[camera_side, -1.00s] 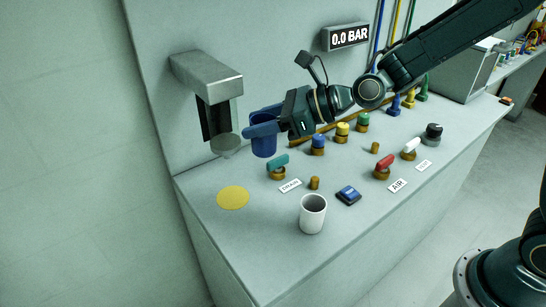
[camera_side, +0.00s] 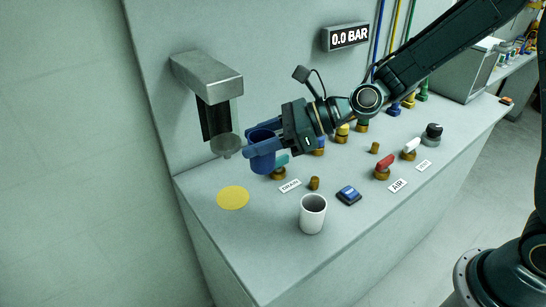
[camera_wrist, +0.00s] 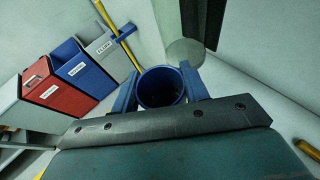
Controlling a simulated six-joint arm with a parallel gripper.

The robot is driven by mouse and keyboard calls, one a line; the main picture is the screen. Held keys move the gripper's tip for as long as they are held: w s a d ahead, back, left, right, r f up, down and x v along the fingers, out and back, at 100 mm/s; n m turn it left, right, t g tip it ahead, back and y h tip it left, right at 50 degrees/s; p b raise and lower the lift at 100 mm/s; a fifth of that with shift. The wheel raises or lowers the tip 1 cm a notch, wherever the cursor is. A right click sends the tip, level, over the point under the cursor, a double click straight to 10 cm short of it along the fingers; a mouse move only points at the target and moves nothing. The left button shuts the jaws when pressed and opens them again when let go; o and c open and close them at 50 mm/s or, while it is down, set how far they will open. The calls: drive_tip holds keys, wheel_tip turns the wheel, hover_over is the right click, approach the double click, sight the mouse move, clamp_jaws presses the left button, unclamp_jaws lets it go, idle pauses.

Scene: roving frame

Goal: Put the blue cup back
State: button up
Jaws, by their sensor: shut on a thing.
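The blue cup (camera_side: 262,158) is held upright between the blue fingers of my gripper (camera_side: 258,145), which is shut on it. In the side view the cup appears above the bench, beside the teal-handled valve (camera_side: 281,161) and to the right of the dispenser's round plate (camera_side: 225,145). In the wrist view the cup (camera_wrist: 162,88) shows its open mouth between the two fingers, and its inside looks dark. The yellow round spot (camera_side: 233,198) on the bench is bare, in front and to the left of the cup.
A white cup (camera_side: 313,214) stands near the bench's front edge. A blue device (camera_side: 348,195), a red-handled valve (camera_side: 383,166) and brass fittings stand to the right. The grey dispenser (camera_side: 206,77) juts from the wall. The front left of the bench is clear.

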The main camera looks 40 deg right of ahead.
drive_tip(key=s+a+f+n+g+y, duration=0.1)
drive_tip(key=s+a+f+n+g, duration=0.3)
drive_tip(key=s+a+n+g, duration=0.3)
drive_tip(key=shift+s+f+n+g+y, duration=0.35)
drive_tip(key=shift+s+n+g, duration=0.6)
drive_tip(key=shift+n+g, duration=1.75)
drive_tip(key=shift+m+g, duration=0.3)
drive_tip(key=shift+f, duration=0.1)
drive_tip(key=shift+f, duration=3.9)
drive_tip(key=shift+f, duration=0.2)
drive_tip(key=o, duration=1.1)
drive_tip(key=shift+c, duration=0.2)
drive_tip(key=shift+r, duration=0.15)
